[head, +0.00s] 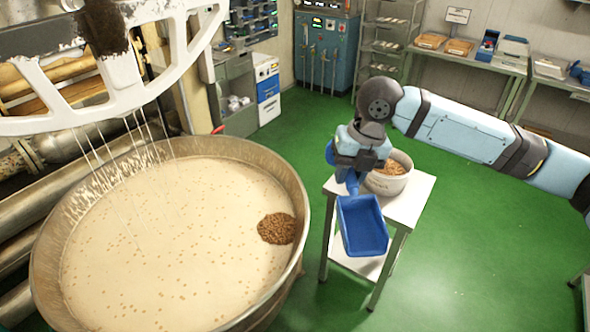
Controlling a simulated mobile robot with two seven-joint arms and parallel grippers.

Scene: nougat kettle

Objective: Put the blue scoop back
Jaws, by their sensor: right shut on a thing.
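The blue scoop (362,226) hangs in front of the small white-topped table, its open pan facing up and toward me. My right gripper (353,176) is shut on the scoop's handle, just above the pan. The fingers hide part of the handle. A pale round tub (391,184) holding brown nuts stands on the table (412,203), right beside and partly behind my gripper. The scoop's pan looks empty. My left gripper is out of view.
A wide metal kettle (303,205) full of cream-coloured nougat, with a heap of nuts (277,229) near its right side, stands left of the table. Benches (478,63) and a shelf rack line the back wall. The green floor at right is clear.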

